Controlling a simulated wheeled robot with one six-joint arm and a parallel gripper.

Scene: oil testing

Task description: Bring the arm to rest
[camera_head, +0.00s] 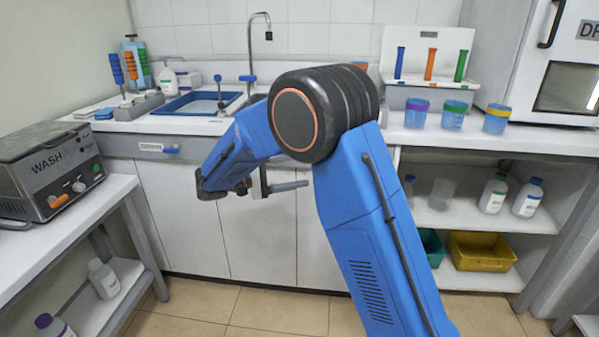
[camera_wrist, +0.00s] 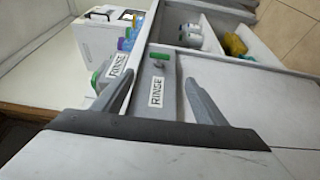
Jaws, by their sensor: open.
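My blue arm (camera_head: 365,220) rises from the lower right to a big dark elbow joint (camera_head: 310,113), then bends down and left to the wrist. My gripper (camera_head: 283,187) shows small and partly hidden below the elbow, in front of the white cabinet doors. In the wrist view my gripper (camera_wrist: 158,82) has its two grey fingers wide apart. Two grey units marked RINSE show between and beside the fingers. I see nothing held, and I cannot tell how far off the units are.
A WASH machine (camera_head: 52,170) stands on the left bench. The counter carries a blue-rimmed sink tray (camera_head: 197,103) with a tap, colored-lid cups (camera_head: 453,115) and a tube rack (camera_head: 427,55). Bottles and a yellow bin (camera_head: 482,252) sit on right shelves. Tiled floor (camera_head: 280,310) is clear.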

